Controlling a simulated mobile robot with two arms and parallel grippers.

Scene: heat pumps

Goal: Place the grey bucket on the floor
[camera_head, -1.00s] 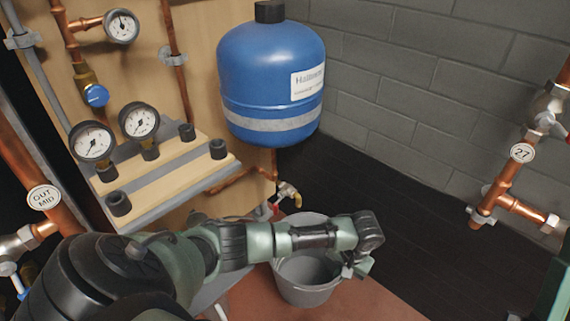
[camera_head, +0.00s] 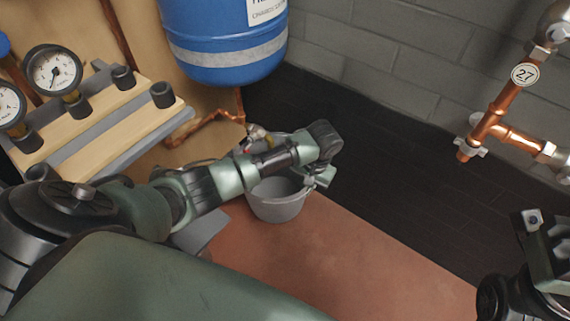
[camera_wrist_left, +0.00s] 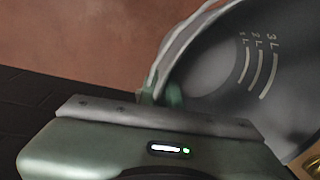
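The grey bucket (camera_head: 277,207) is upright below the blue tank, partly hidden behind my left forearm. My left gripper (camera_head: 320,179) is at the right side of the bucket's rim. In the left wrist view, the bucket's inside (camera_wrist_left: 222,80) shows volume marks, and the rim passes between the fingers of the left gripper (camera_wrist_left: 160,93), which look closed on it. The reddish floor (camera_head: 350,255) lies below and in front of the bucket. I cannot tell whether the bucket's bottom touches the floor. Part of my right arm shows at the lower right; its fingers are not clear.
A blue tank (camera_head: 222,45) hangs above, with a tap (camera_head: 257,134) near the bucket. Gauges (camera_head: 54,68) on a wooden panel are at the left. The reddish floor in front is clear.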

